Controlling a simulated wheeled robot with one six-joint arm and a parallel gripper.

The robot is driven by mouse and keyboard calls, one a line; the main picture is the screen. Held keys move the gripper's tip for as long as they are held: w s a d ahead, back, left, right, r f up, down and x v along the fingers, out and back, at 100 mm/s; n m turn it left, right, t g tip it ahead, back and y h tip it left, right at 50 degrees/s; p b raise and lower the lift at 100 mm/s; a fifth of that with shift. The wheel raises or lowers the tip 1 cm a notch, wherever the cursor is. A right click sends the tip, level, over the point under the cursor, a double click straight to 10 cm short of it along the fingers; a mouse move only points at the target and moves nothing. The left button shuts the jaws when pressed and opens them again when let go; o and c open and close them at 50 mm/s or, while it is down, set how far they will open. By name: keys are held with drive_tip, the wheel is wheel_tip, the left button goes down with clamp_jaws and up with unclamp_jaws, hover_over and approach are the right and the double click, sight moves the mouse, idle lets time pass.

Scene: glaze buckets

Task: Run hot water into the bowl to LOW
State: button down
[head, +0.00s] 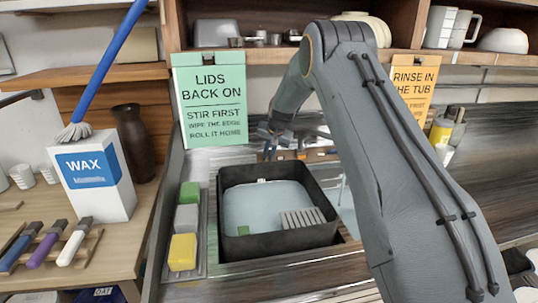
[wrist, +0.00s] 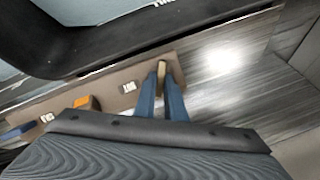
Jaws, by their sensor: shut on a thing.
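My gripper (wrist: 162,82) shows two blue fingers in the wrist view, shut on the end of a small tan lever (wrist: 162,68) on a brown strip. In the head view my gripper (head: 270,150) is small, behind the black basin, and its grip is unclear there. The black square basin (head: 228,250) holds pale blue water (head: 262,207). A striped pale block (head: 302,218) and a small green piece (head: 243,230) show inside it. The basin's dark rim (wrist: 100,50) also crosses the wrist view, with part of a white marking. I cannot make out a spout or a running stream.
The brown strip also carries an orange piece (wrist: 86,102), a blue piece (wrist: 18,131) and small white labels (wrist: 128,87). A tray of sponges (head: 185,220) stands left of the basin. A green sign (head: 210,100) hangs behind; my arm covers the right side.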

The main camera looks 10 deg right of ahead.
drive_tip(key=shift+d+m+b, duration=0.1)
drive_tip(key=shift+m+b, duration=0.2)
drive_tip(key=shift+f+m+b, duration=0.1)
drive_tip(key=shift+m+b, duration=0.6)
drive_tip(key=shift+m, duration=0.2)
drive_tip(key=m+b, duration=0.1)
drive_tip(key=m, duration=0.2)
drive_tip(key=shift+s+d+f+t+y+b, duration=0.1)
drive_tip(key=shift+s+t+y+b, duration=0.05)
drive_tip(key=shift+t+y+b, duration=0.25)
drive_tip(key=m+b, duration=0.1)
drive_tip(key=m, duration=0.2)
drive_tip(key=m+t+b, duration=0.1)
drive_tip(key=m, duration=0.2)
drive_tip(key=shift+s+y, duration=0.15)
drive_tip(key=shift+y, duration=0.15)
drive_tip(key=shift+m, duration=0.4)
drive_tip(key=c, duration=1.8)
unclamp_jaws()
drive_tip(key=shift+d, duration=0.1)
